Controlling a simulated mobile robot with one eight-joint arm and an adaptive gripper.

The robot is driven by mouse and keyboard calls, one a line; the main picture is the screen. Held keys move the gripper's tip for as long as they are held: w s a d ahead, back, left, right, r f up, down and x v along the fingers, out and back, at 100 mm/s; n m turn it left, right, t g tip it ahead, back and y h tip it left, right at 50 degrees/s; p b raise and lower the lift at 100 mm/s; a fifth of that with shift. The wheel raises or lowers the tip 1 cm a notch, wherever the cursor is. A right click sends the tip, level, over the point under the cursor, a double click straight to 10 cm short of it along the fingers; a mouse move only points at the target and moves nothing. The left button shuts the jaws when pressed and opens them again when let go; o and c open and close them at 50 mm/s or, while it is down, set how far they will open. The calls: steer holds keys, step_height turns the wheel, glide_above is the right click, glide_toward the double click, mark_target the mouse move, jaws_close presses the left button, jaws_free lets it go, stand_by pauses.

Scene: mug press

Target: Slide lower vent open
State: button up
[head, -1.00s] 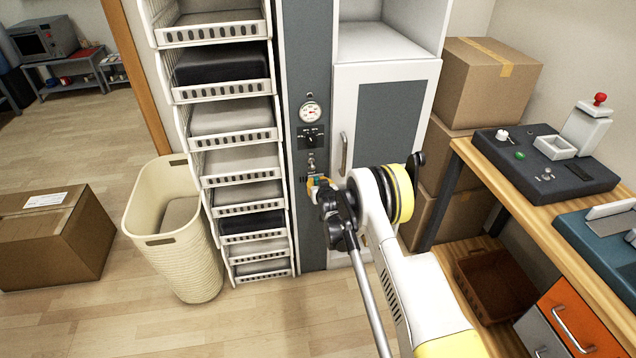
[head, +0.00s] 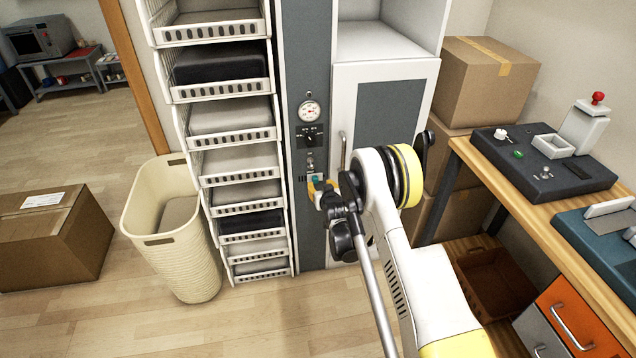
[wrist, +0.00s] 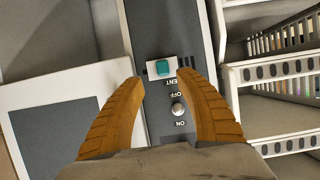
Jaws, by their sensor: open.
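The lower vent shows in the wrist view as a light plate with a teal square slider (wrist: 163,68) on a dark grey panel. Upside-down lettering beside it is partly readable as "ENT". My gripper (wrist: 160,78) is open, with its two orange curved fingers on either side of the plate and the tips close to its edges. I cannot tell whether they touch it. In the head view my gripper (head: 319,190) is low on the grey panel (head: 311,236), and my arm hides part of that area.
A toggle switch (wrist: 178,110) marked OFF and ON sits between the fingers. Above are a dial gauge (head: 309,111) and a knob (head: 310,137). White bins (head: 236,134) stand left of the panel, and a cabinet door (head: 385,112) with a handle stands right.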

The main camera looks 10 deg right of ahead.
steer(key=v, duration=0.6)
steer(key=s+r+g, duration=0.2)
steer(key=s+r, duration=0.4)
steer(key=r, duration=0.6)
steer(key=s+r+g, duration=0.1)
steer(key=s+r, duration=0.5)
steer(key=r, duration=0.6)
steer(key=s+r+g, duration=0.3)
steer(key=s, duration=2.8)
steer(key=shift+r+g, duration=0.2)
steer(key=shift+g, duration=0.1)
steer(key=shift+w+a, duration=0.1)
